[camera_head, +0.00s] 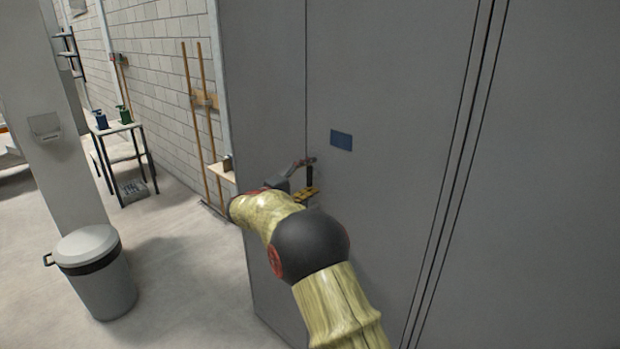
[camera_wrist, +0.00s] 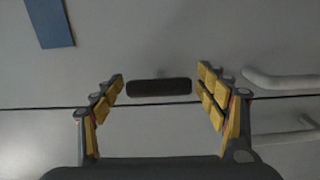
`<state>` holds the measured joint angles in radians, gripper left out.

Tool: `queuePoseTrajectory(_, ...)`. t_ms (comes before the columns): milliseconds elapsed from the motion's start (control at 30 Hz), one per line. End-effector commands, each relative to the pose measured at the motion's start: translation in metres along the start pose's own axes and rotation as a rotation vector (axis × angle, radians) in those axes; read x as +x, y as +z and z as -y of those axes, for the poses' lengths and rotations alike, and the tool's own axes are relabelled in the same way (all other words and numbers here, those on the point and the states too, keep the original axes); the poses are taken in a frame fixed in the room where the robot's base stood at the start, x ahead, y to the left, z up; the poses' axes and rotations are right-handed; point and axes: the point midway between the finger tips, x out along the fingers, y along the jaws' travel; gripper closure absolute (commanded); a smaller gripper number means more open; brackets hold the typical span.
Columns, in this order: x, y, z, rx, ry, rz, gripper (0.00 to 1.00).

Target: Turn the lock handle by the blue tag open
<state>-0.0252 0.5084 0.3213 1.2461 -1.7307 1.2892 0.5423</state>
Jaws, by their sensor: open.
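The blue tag (camera_head: 341,140) is a flat rectangle on the grey door. It also shows at the top left of the wrist view (camera_wrist: 49,22). The lock handle is a dark bar (camera_wrist: 159,87) in the wrist view, lying across the picture just above the door seam. It also shows as a small dark upright piece (camera_head: 309,174) in the head view, below and left of the tag. My gripper (camera_wrist: 161,95) is open, with its yellow-padded fingers on either side of the bar. I cannot tell whether either finger touches it.
A pale bar handle (camera_wrist: 285,80) is beside my right finger in the wrist view, with another beyond the seam (camera_wrist: 285,137). In the head view, a grey bin (camera_head: 98,275) stands on open floor at the left, and a small table (camera_head: 122,128) stands farther back.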

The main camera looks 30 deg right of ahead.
Motion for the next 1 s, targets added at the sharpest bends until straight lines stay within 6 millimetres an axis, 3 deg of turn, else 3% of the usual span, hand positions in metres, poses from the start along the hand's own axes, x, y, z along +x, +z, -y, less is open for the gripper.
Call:
queuePoseTrajectory(233, -0.01, -0.001, -0.001, 0.0, 0.001, -0.002, 0.27)
queuePoseTrajectory(700, -0.097, -0.001, 0.001, -0.001, 0.0, -0.003, 0.27)
queuePoseTrajectory(1000, -0.12, -0.001, 0.001, 0.0, -0.001, 0.0, 0.27)
